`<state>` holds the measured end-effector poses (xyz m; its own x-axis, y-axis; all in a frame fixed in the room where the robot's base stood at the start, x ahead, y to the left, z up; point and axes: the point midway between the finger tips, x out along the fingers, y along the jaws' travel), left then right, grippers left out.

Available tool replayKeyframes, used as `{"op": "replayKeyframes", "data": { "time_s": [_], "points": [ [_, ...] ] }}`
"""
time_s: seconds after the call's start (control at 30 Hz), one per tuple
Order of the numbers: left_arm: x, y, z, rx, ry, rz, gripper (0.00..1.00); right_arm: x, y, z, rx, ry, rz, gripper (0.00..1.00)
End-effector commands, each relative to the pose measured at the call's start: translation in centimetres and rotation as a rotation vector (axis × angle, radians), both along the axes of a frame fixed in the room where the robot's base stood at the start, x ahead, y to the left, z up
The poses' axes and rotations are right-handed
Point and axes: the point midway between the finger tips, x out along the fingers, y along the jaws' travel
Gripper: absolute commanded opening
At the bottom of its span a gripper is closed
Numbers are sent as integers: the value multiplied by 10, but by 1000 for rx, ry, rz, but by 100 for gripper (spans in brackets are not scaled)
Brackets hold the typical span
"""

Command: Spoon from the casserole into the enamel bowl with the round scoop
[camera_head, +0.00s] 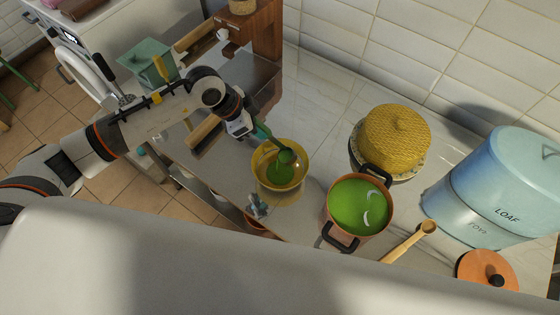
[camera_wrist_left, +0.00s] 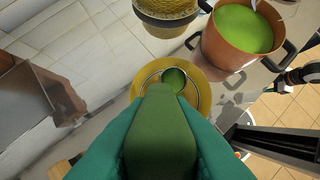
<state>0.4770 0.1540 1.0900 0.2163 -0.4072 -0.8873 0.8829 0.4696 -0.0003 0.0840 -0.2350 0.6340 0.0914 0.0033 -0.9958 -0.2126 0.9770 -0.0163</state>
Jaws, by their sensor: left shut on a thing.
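The yellow enamel bowl (camera_head: 262,178) stands on the counter with green contents inside. It also shows in the left wrist view (camera_wrist_left: 198,100). My left gripper (camera_head: 243,126) is shut on the green round scoop (camera_head: 287,156), whose head is over or inside the bowl, holding green. Whether it touches the bowl is unclear. In the left wrist view the scoop's handle (camera_wrist_left: 160,135) lies between the teal fingers. The orange-brown casserole (camera_head: 329,222), full of green liquid, stands right of the bowl. What seems to be my right gripper (camera_head: 257,206) shows partly at the counter's front edge; its jaws are unclear.
A yellow woven dome (camera_head: 395,135) stands behind the casserole. A wooden spoon (camera_head: 408,243) and an orange lid (camera_head: 487,268) lie to its right, beside a pale blue LOAF bin (camera_head: 495,190). A wooden rack (camera_head: 262,30) stands behind my left arm. Counter behind the bowl is clear.

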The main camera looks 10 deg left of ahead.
Motion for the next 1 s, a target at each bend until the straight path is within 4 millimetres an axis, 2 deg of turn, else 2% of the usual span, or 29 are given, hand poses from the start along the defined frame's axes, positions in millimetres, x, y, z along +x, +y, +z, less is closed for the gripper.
{"op": "replayKeyframes", "data": {
  "time_s": [1.0],
  "points": [
    [-5,10,-3,-65,-33,0,0,0,0,0,0,0,0,51]
  ]
}}
